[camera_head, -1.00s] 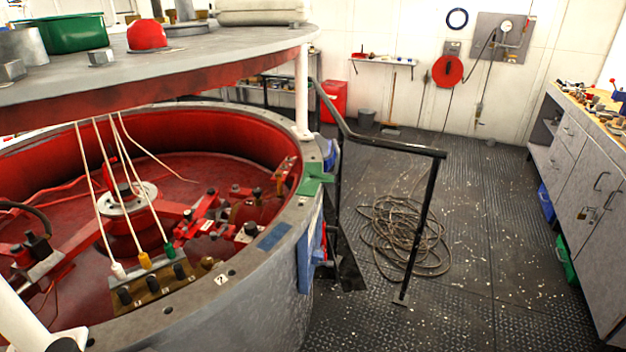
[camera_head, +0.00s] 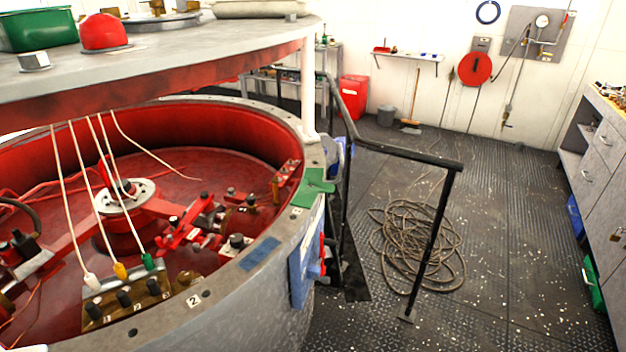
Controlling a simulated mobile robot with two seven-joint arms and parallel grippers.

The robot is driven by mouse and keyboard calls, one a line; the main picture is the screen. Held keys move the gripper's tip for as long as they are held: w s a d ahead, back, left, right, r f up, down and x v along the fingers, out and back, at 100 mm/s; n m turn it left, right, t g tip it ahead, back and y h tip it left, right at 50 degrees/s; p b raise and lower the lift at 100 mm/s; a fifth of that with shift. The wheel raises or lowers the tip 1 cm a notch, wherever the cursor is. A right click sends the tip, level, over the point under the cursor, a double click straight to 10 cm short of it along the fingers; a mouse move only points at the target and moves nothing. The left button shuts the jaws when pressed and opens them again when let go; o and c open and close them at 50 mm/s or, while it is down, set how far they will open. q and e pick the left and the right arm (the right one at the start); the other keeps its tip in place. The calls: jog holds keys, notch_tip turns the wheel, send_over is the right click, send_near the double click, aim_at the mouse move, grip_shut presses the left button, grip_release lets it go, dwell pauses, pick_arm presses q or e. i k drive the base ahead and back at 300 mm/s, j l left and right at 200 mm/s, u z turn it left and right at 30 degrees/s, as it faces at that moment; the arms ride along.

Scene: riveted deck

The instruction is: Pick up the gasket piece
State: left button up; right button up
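I cannot pick out a gasket piece with certainty. A flat green piece (camera_head: 313,187) lies on the rim of the large round grey housing (camera_head: 232,310), by the post. A small flat blue piece (camera_head: 260,253) lies on the same rim, nearer to me. A dark blue ring (camera_head: 488,12) is on the back wall. Neither of my grippers is in view.
A black handrail (camera_head: 400,153) stands right of the housing. A coiled hose (camera_head: 415,245) lies on the deck behind it. Grey cabinets (camera_head: 600,185) line the right side. The deck (camera_head: 500,240) between hose and cabinets is mostly clear. A round upper deck (camera_head: 190,52) overhangs the housing.

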aim_at(305, 197)
jog(key=i+l+u, duration=0.1)
jog(key=i+l, duration=0.15)
jog(key=l, duration=0.15)
jog(key=i+l+u, duration=0.15)
jog(key=l, duration=0.25)
jog(key=i+l+u, duration=0.1)
jog(key=i+l, duration=0.2)
jog(key=l, duration=0.15)
jog(key=i+l+u, duration=0.15)
jog(key=l, duration=0.3)
jog(key=i+l+u, duration=0.1)
jog(key=i+l, duration=0.15)
jog(key=l, duration=0.2)
jog(key=i+l+u, duration=0.15)
jog(key=l, duration=0.35)
jog(key=i+l+u, duration=0.1)
jog(key=l, duration=0.4)
jog(key=i+l+u, duration=0.15)
jog(key=l, duration=0.35)
